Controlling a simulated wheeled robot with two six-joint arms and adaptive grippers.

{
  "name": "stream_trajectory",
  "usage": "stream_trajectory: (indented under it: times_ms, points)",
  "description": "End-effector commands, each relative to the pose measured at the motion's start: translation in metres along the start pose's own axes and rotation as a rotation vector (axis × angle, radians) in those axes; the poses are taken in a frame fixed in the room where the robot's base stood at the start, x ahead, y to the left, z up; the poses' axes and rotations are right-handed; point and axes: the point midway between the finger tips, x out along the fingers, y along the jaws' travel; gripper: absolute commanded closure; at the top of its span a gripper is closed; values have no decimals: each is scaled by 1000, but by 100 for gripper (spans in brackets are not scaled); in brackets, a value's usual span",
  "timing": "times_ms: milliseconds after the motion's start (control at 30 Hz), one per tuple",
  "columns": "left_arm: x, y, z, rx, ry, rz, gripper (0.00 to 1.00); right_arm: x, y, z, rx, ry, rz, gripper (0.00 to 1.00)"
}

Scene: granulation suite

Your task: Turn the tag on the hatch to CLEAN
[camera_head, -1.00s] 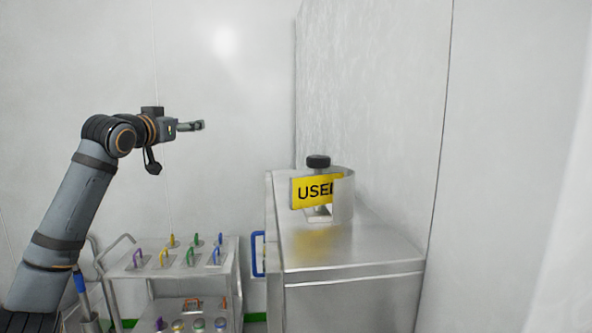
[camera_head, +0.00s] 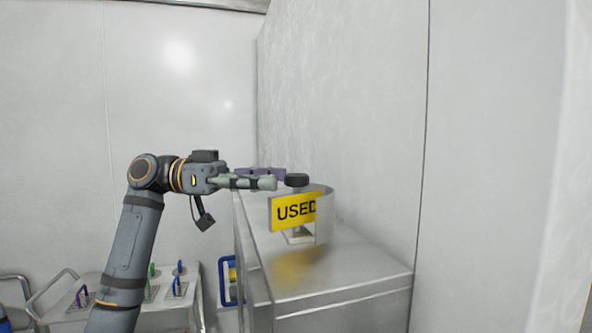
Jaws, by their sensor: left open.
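The yellow tag (camera_head: 292,213) reads USED in black letters and faces me on top of the steel cabinet (camera_head: 345,276). A black knob (camera_head: 297,180) sits above the tag. A curved metal shield (camera_head: 326,212) stands at the tag's right edge and partly hides it. My left gripper (camera_head: 279,178) comes in from the left at about the knob's height. Its fingers are apart, with the tips just left of the knob in the picture; I cannot tell whether they touch it. Nothing shows between the fingers. My right gripper is not in view.
A steel trolley (camera_head: 180,312) with coloured handles on its top stands at lower left, partly behind my left arm. A blue handle (camera_head: 222,283) is on the cabinet's left side. A white wall (camera_head: 345,110) rises behind the cabinet and limits room there.

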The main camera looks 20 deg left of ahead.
Motion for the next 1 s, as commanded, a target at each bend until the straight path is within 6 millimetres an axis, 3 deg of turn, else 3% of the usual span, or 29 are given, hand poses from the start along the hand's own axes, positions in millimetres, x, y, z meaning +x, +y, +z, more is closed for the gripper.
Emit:
stream_trajectory:
  times_ms: [33, 233, 600, 1000]
  points:
    - [12, 0, -5, 0, -1, 4, 38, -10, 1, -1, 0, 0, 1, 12]
    - [42, 0, -3, -2, -1, 1, 38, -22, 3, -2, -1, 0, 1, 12]
    - [51, -1, 0, -1, -1, -3, 38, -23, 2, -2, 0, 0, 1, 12]
    - [50, -1, 0, -1, -1, -3, 91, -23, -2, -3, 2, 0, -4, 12]
